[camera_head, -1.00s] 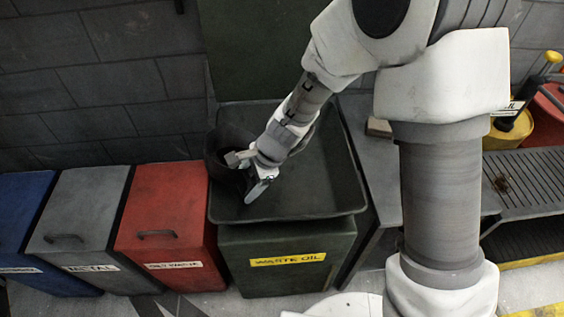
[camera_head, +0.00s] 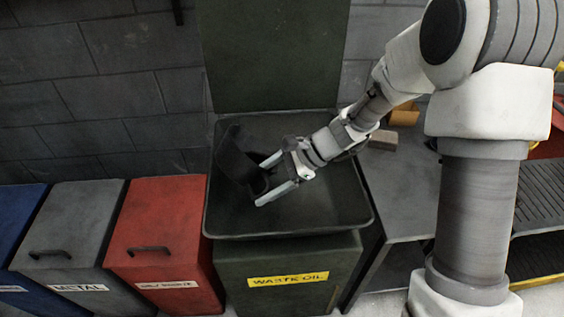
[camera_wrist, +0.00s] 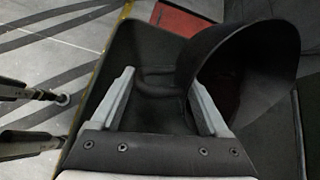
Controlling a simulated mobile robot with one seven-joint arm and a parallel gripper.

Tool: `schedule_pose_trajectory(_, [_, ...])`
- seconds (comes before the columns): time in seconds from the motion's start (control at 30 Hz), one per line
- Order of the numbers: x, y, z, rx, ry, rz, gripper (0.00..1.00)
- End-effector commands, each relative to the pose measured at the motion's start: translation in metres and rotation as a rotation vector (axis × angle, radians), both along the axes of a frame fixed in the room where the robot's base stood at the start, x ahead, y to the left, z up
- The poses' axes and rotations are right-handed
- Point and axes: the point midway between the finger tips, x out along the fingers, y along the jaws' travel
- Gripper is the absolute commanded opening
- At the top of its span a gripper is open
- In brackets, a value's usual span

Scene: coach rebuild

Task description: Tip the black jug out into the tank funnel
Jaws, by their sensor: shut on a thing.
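The black jug (camera_head: 236,158) is tilted well over, above the left part of the tank funnel. My gripper (camera_head: 262,186) is shut on the jug's handle, at its right side. In the wrist view the jug (camera_wrist: 245,48) is at the upper right with its wide rim showing, and its handle (camera_wrist: 155,82) lies between the fingers of my gripper (camera_wrist: 158,88). The tank funnel is a wide dark green tray (camera_head: 320,222) on top of the green waste oil tank (camera_head: 300,262). I see no liquid stream. The funnel's drain and the jug's contents cannot be made out.
Red (camera_head: 160,220), grey (camera_head: 75,225) and blue (camera_head: 18,215) bins stand left of the tank. A raised green lid (camera_head: 275,50) stands behind the funnel. A grey bench (camera_head: 400,195) with a small brown block (camera_head: 383,140) is at the right.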

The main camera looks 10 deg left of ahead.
Motion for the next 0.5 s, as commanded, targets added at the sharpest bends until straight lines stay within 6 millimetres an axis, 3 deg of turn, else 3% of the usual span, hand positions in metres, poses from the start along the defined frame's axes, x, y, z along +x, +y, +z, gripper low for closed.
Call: schedule_pose_trajectory(0.5, [0.0039, -0.0049, 0.0083, 0.095, 0.065, 0.001, 0.00])
